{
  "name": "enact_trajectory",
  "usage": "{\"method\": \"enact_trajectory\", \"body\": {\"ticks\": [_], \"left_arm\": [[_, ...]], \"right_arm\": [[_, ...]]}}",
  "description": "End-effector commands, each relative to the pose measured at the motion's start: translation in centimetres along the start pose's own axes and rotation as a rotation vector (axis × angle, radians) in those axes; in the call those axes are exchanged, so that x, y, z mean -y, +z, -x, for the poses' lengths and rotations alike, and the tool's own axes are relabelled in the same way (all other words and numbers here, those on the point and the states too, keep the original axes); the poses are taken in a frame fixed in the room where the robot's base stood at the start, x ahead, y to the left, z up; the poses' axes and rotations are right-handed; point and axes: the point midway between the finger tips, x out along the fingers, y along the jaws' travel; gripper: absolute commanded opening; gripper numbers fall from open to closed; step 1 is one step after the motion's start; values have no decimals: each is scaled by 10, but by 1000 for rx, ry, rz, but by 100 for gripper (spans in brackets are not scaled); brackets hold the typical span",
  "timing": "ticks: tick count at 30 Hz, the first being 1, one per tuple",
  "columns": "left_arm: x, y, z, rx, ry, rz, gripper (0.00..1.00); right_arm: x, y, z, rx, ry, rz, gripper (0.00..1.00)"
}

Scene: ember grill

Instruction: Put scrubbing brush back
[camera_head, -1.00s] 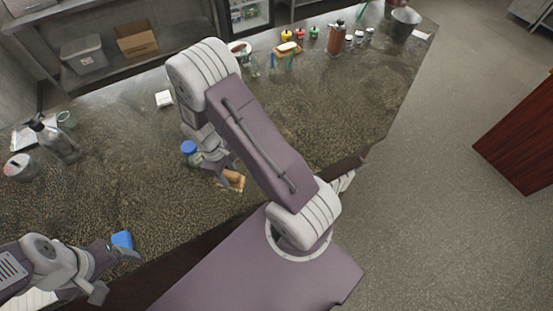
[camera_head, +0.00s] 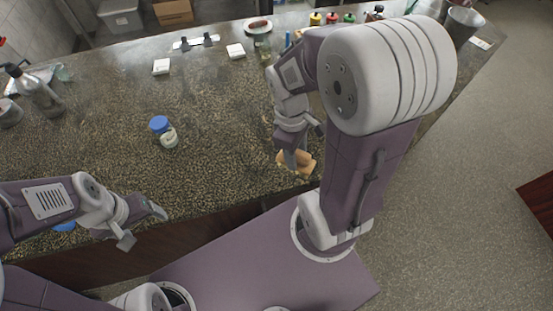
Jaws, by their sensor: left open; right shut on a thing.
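A tan wooden piece, which looks like the scrubbing brush (camera_head: 305,165), is at the front edge of the dark speckled counter (camera_head: 215,160). My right gripper (camera_head: 291,158) is shut on it from above. The fingers hide part of it, and I cannot tell whether it touches the counter. My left gripper (camera_head: 142,225) is open and empty, low at the left by the counter's front edge. A blue piece (camera_head: 64,227) shows partly behind my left arm.
A spray bottle (camera_head: 38,93) stands far left. The counter between jar and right gripper is clear.

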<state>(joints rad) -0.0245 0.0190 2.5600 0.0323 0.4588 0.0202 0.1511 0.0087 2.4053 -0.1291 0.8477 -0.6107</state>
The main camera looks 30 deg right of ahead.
Motion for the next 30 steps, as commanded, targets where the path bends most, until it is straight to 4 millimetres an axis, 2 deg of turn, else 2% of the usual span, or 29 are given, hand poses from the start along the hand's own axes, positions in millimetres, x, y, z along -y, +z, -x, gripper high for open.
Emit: {"method": "enact_trajectory", "body": {"ticks": [2, 5, 12, 16, 23, 30], "left_arm": [[0, 0, 1, 0, 0, 0, 77], [0, 0, 2, 0, 0, 0, 77], [0, -1, 11, 0, 0, 0, 77], [0, -2, 15, 0, 0, 0, 77], [0, -2, 16, 0, 0, 0, 77], [0, -2, 22, 0, 0, 0, 77]], "right_arm": [[-1, -1, 0, 0, 0, -1, 1], [-6, -15, -6, 5, -3, 1, 1], [-34, -80, -35, 4, -3, 1, 1], [-45, -105, -47, 2, -1, 0, 1], [-50, -116, -55, 1, 0, -2, 1], [-49, -120, -90, 3, -2, 0, 1]]}}
